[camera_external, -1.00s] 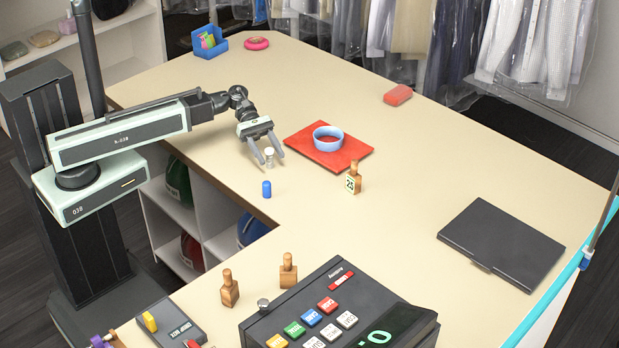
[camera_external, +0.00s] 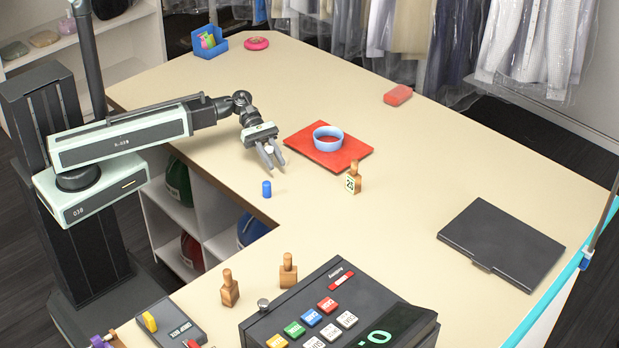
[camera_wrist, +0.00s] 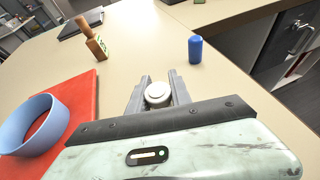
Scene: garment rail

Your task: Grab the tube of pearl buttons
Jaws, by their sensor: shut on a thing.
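The tube of pearl buttons shows in the wrist view as a small round white-capped piece (camera_wrist: 158,94) between the two fingers. My gripper (camera_wrist: 159,86) is shut on it, with a finger on each side. Its lower part is hidden in the wrist view. In the external view my gripper (camera_external: 270,158) points down over the counter, left of the red mat, and the tube is mostly hidden by the fingers. I cannot tell whether the tube still touches the counter.
A blue cylinder (camera_external: 267,189) stands close in front of my gripper. A red mat (camera_external: 301,147) with a light blue ring (camera_external: 328,138) lies to the right. The counter's left edge is near.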

